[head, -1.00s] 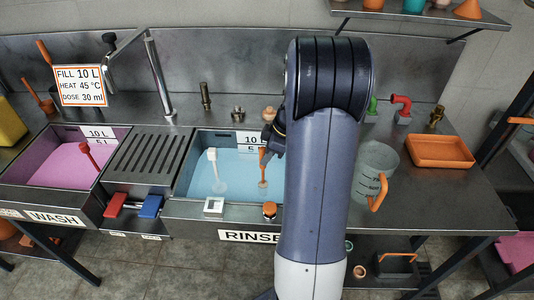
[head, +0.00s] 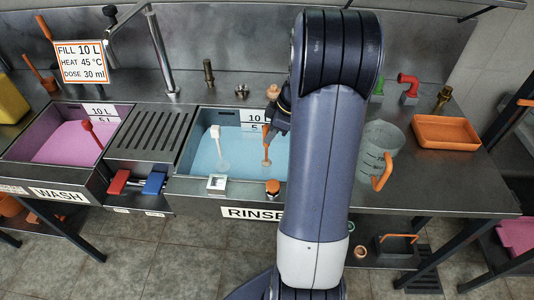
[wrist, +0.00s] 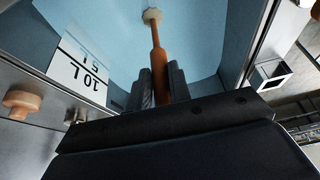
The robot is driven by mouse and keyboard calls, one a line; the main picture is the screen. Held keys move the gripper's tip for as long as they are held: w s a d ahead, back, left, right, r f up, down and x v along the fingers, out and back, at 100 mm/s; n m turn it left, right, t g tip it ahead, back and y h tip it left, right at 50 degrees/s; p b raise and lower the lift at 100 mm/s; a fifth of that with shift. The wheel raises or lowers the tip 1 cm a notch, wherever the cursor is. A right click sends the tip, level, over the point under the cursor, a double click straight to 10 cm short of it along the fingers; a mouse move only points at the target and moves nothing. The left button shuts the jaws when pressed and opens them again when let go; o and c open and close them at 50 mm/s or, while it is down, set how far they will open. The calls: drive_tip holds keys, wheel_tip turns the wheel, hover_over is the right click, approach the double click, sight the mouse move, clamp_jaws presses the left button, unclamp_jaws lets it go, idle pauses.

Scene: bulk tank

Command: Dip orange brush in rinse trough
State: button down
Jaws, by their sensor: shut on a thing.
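The orange brush (head: 266,146) hangs near-upright, bristle end down, inside the rinse trough (head: 183,184). Its pale lower end is at the blue liquid (head: 205,152); how deep it sits is hard to tell. My gripper (head: 273,122) is shut on its upper handle, partly hidden by my arm. In the wrist view the fingers of my gripper (wrist: 159,84) close on both sides of the orange brush handle (wrist: 158,58), with the pale head beyond over the blue. The right part of the trough is hidden behind my arm.
A ribbed drainboard (head: 150,135) separates the pink wash trough (head: 60,142). To the right are a clear jug (head: 380,150) and an orange tray (head: 445,132).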

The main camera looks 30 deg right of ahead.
wheel_tip(320, 180, up, 18)
drive_tip(key=p, duration=0.9)
drive_tip(key=shift+f+p, duration=0.2)
drive_tip(key=shift+p, duration=0.1)
drive_tip(key=shift+f, duration=0.1)
idle(1.3)
